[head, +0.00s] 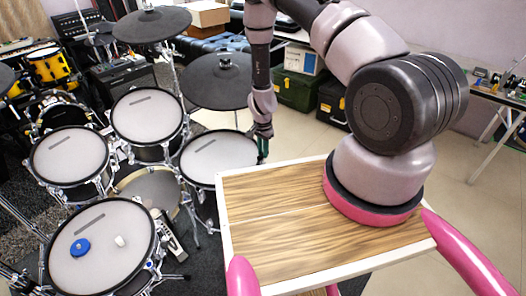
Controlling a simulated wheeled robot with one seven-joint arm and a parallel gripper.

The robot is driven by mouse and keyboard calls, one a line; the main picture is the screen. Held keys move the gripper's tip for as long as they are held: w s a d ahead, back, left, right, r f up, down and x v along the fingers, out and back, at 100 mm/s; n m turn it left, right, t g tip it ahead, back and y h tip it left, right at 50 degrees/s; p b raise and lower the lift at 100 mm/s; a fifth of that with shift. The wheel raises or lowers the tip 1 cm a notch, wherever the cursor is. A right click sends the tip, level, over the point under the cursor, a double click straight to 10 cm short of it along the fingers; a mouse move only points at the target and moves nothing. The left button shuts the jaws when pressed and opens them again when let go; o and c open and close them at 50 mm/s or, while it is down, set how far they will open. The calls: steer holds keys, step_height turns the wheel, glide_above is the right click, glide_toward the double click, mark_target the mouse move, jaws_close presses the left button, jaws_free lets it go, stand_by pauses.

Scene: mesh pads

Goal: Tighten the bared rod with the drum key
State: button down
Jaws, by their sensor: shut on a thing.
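My gripper (262,148) is at the right edge of the mesh pad drum (220,158), pointing down beside its rim. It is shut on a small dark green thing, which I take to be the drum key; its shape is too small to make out. The bared rod cannot be picked out, and the rim by the gripper is partly hidden. I cannot tell whether the key touches a rod.
Other pads and dark cymbals (152,24) stand left and behind. My wooden deck is in front. Open floor (300,145) lies to the right.

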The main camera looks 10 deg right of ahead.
stand_by(0.5)
steer(key=m, duration=2.7)
steer(key=shift+w, duration=0.1)
